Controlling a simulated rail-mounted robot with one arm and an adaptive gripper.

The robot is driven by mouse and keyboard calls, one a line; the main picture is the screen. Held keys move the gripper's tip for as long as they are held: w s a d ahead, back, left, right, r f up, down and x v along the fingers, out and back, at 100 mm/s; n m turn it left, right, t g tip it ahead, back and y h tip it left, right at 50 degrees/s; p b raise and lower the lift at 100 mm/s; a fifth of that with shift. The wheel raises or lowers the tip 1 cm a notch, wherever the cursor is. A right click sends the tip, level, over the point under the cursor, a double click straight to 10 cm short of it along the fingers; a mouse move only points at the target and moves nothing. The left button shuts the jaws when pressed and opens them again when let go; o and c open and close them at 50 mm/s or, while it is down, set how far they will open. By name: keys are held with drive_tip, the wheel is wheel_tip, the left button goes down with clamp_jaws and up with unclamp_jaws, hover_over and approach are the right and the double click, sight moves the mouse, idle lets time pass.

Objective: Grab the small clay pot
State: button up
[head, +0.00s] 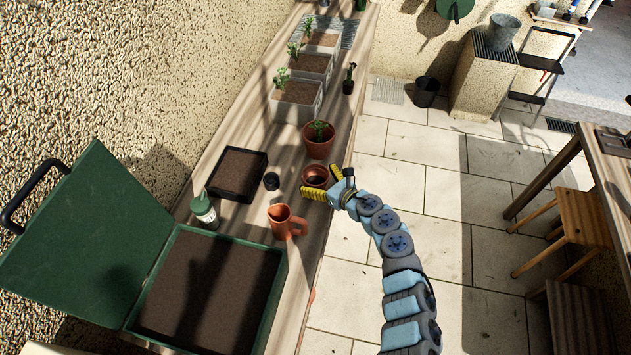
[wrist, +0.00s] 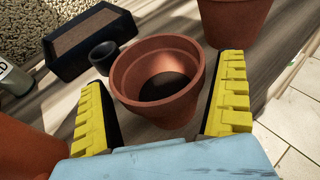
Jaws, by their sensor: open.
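The small clay pot (head: 315,175) is a reddish terracotta pot standing upright on the wooden bench, in front of a larger clay pot with a plant (head: 319,140). In the wrist view the small clay pot (wrist: 160,78) is empty with a dark inside. My gripper (head: 326,182) has yellow ridged fingers and reaches in from the right. In the wrist view my gripper (wrist: 163,112) is open, with one finger to the left and one to the right of the small pot. I cannot tell whether either finger touches it.
A small black pot (head: 271,181), a black soil tray (head: 239,174) and a clay jug (head: 286,222) stand close by on the bench (head: 345,120). A green box with a raised lid (head: 95,240) and a green bottle (head: 203,210) are at left.

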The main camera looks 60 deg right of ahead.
sight(315, 172)
drive_tip(key=shift+w+d+f, duration=0.2)
drive_tip(key=shift+w, duration=0.4)
drive_tip(key=c, duration=1.2)
drive_tip(key=r, duration=0.3)
drive_tip(key=shift+s+a+r, duration=0.1)
drive_tip(key=shift+a+r, duration=0.1)
drive_tip(key=shift+r, duration=0.05)
drive_tip(key=s+a+r+p, duration=0.4)
drive_tip(key=s+a+r, duration=0.3)
drive_tip(key=a+r, duration=0.2)
drive_tip(key=shift+s+a+r+p, duration=0.2)
drive_tip(key=shift+a+r+p, duration=0.1)
drive_tip(key=shift+a, duration=0.95)
